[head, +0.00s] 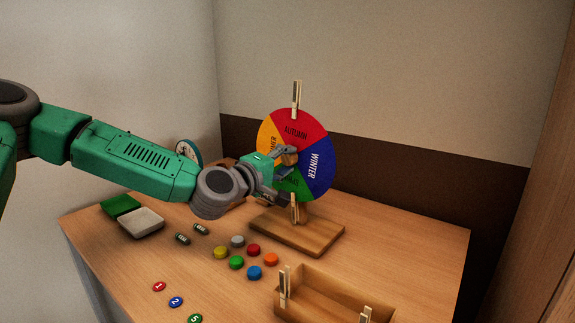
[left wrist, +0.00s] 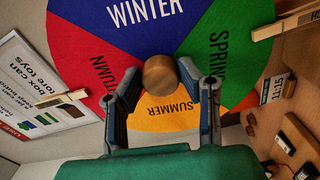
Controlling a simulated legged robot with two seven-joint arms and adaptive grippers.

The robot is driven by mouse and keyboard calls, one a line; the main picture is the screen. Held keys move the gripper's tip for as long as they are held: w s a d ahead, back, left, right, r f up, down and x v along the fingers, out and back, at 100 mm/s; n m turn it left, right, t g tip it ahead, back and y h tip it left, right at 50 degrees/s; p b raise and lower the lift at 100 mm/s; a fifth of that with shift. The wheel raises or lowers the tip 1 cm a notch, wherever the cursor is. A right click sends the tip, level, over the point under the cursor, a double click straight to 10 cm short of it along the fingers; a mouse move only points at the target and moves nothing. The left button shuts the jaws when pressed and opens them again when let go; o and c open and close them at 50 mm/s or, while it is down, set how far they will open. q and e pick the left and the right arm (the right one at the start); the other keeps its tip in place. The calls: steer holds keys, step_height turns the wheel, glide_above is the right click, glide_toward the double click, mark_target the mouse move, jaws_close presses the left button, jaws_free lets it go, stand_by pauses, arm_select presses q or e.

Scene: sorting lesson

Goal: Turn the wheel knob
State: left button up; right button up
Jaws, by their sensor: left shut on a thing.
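The season wheel (head: 317,164) stands upright on a wooden base (head: 297,232) at the back of the table, with red, blue, green and orange sectors. Its round wooden knob (left wrist: 160,75) sits at the wheel's centre in the left wrist view. My left gripper (head: 283,172) reaches the front of the wheel from the left in the head view. In the left wrist view its two fingers (left wrist: 158,90) are on either side of the knob, shut on it. The gripper hides part of the wheel's left side in the head view. My right gripper is not in view.
Clothespins stand at the wheel's top (head: 296,98) and bottom (head: 295,209). Several coloured caps (head: 253,250) lie in front of the base. A wooden box (head: 335,296) with clothespins on its rim is at the front. Numbered discs (head: 176,302) lie front left. Green and white lidded trays (head: 142,222) are at left.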

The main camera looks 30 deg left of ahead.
arm_select(q)
steer(key=shift+a+f+n, duration=0.15)
steer(key=shift+a+n, duration=0.05)
steer(key=shift+n, duration=0.5)
steer(key=o, duration=1)
steer(key=shift+o, duration=0.7)
steer(key=shift+a, duration=0.15)
steer(key=s, duration=1.2)
steer(key=shift+a, duration=0.45)
steer(key=shift+f, duration=0.1)
